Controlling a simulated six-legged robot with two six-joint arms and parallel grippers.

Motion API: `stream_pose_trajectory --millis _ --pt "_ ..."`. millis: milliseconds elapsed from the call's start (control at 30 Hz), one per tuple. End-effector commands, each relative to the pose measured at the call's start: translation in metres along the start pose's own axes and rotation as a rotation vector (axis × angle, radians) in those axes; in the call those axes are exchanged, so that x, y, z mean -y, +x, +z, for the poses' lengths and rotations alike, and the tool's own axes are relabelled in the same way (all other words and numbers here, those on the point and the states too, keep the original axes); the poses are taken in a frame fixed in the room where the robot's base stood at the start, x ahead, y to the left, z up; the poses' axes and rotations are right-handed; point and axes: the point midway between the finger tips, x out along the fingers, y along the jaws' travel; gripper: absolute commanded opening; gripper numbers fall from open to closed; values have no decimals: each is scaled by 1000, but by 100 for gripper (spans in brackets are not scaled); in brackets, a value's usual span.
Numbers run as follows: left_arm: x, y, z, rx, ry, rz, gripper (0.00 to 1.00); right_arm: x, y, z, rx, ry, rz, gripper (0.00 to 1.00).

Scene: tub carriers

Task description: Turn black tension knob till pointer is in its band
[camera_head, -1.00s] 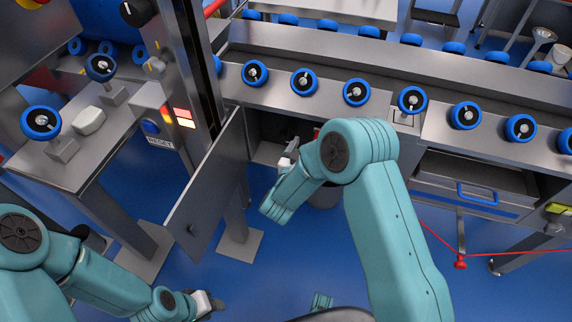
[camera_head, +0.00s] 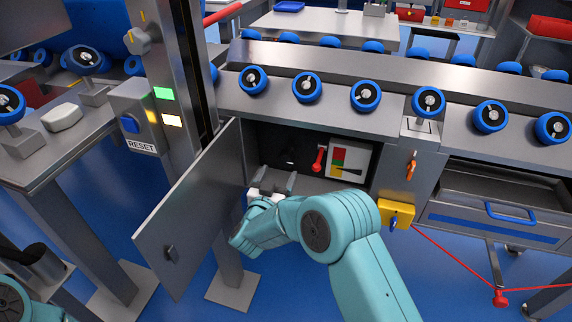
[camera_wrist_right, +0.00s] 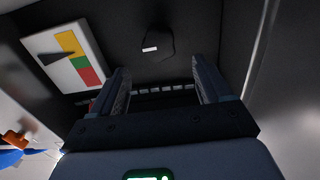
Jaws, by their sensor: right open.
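The black knob (camera_head: 290,157) is on the dark back wall inside an open cabinet. It also shows in the right wrist view (camera_wrist_right: 156,43), with a short white mark on its face. A white gauge (camera_head: 350,162) with red, green and yellow bands is to its right. My left gripper is out of view.
The cabinet door (camera_head: 187,215) hangs open on the left. A red lever (camera_head: 319,160) is between knob and gauge. An orange handle (camera_head: 411,165) and a yellow block with a blue key (camera_head: 396,214) are to the right. A RESET box (camera_head: 135,115) stands left.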

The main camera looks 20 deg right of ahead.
Motion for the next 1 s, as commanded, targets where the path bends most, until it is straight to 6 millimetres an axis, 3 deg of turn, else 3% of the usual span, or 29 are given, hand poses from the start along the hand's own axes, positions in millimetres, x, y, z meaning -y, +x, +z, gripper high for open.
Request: stream_pose_trajectory --millis 100,333,500,767,933,1000 --pt "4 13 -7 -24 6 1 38 -2 29 4 -2 2 4 78" --pt "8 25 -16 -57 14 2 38 -1 66 3 -1 1 1 78" --pt "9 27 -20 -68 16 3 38 -1 77 1 0 -1 -1 78" --pt "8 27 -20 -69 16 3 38 0 78 0 1 -1 -1 78" --pt "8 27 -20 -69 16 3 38 0 78 0 1 -1 -1 27" --pt "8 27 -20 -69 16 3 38 0 78 0 1 -1 -1 27"
